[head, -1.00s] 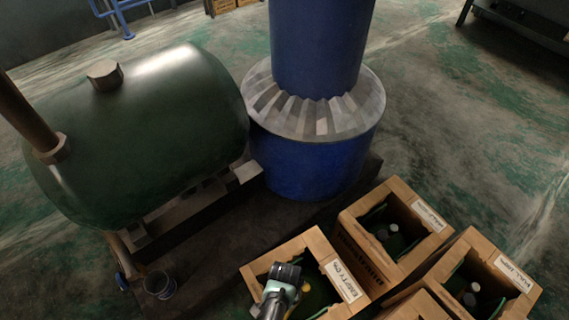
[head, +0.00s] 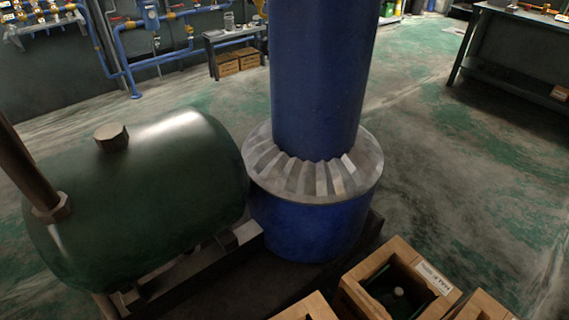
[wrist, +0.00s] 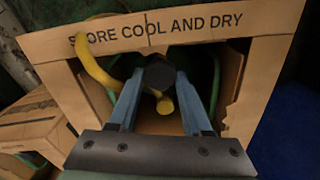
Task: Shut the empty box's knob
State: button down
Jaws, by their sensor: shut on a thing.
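A yellow hose (wrist: 92,66) curves over the box's rim at the left, and a yellow piece (wrist: 165,105) shows just below the knob. The green bottle under the knob is mostly hidden. In the head view, only the top edge of the empty box (head: 306,309) shows at the bottom, and my gripper is out of that frame.
A second box (head: 358,272) with a capped bottle stands beside it, and another box (head: 478,308) is at the lower right. A blue column (head: 310,225) and a green tank (head: 140,200) stand behind. Another box (wrist: 28,125) is close at the left in the wrist view.

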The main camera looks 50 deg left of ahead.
jog(key=shift+c, duration=1.7)
grip_release()
notch_tip(320, 180, up, 13)
jog(key=p, duration=0.6)
jog(key=shift+w, duration=0.1)
